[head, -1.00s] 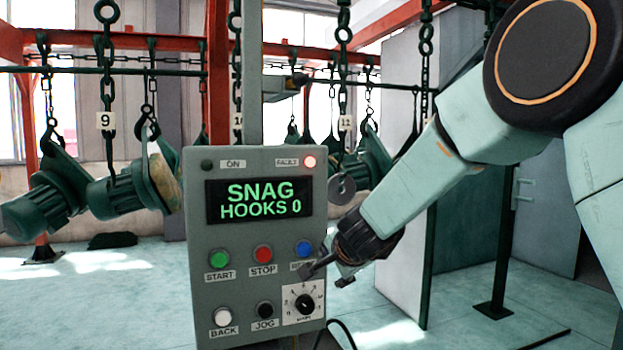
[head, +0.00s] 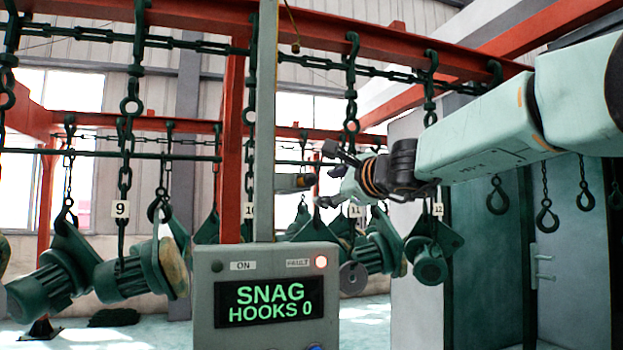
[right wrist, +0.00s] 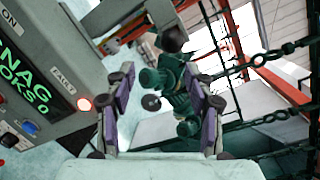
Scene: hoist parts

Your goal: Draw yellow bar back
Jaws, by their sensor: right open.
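I cannot pick out a yellow bar in either view. My right gripper (head: 330,175) is raised in front of the hanging chains, above and to the right of the grey control box (head: 265,262), its fingers pointing left. In the right wrist view, the right gripper (right wrist: 160,105) is open, with its purple-sided fingers wide apart and nothing held between them. Green hoist parts show beyond the gap. The control box (right wrist: 45,60) is on the left there. My left gripper is out of view.
The box display (head: 268,301) reads SNAG HOOKS 0, and the red FAULT lamp (head: 321,262) is lit. A grey post (head: 264,120) rises behind the box. Green motor units (head: 140,272) hang from numbered chains. A red beam (head: 330,35) crosses above. Empty hooks (head: 546,216) hang at right.

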